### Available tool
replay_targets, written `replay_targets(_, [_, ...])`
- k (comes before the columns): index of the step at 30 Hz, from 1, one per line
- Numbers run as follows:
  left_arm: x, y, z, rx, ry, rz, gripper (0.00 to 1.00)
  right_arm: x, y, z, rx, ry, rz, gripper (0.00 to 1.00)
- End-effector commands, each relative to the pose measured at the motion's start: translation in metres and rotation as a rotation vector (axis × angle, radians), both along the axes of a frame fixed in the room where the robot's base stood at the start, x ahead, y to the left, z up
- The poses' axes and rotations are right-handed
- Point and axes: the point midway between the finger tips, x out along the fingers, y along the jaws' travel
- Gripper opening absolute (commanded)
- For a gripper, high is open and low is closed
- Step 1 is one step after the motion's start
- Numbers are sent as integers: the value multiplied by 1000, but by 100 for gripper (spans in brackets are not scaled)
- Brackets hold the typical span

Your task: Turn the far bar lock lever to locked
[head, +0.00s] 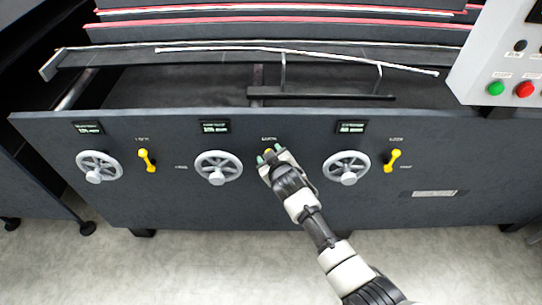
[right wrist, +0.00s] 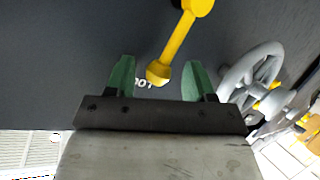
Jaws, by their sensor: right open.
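Three yellow lock levers sit on the dark front panel (head: 270,200). In the head view they are the left lever (head: 147,160), the middle lever (head: 268,151), mostly hidden by my right gripper, and the right lever (head: 392,160). I cannot read which one is labelled far bar. My right gripper (head: 269,155) is at the middle lever, with its green fingers open. In the right wrist view, the yellow lever (right wrist: 176,45) slants down-left from its pivot. Its end lies between the spread fingertips (right wrist: 157,66), with gaps on both sides. My left gripper is not in view.
Grey handwheels stand at left (head: 99,166), centre (head: 218,167) and right (head: 346,168), the last close to my right gripper. A handwheel (right wrist: 252,75) also shows beside the fingers in the right wrist view. A control box (head: 510,60) juts out at upper right.

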Motion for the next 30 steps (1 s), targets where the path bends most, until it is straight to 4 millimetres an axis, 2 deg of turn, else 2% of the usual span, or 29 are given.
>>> replay_targets(8, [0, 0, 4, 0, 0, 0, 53, -10, -3, 6, 3, -2, 0, 54])
replay_targets(21, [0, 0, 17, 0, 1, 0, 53, -75, -23, 33, 0, 0, 1, 54])
replay_targets(25, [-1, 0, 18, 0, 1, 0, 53, -88, -28, 38, 1, 0, 0, 54])
replay_targets(30, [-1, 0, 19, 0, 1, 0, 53, -95, -30, 41, 0, 1, 0, 54])
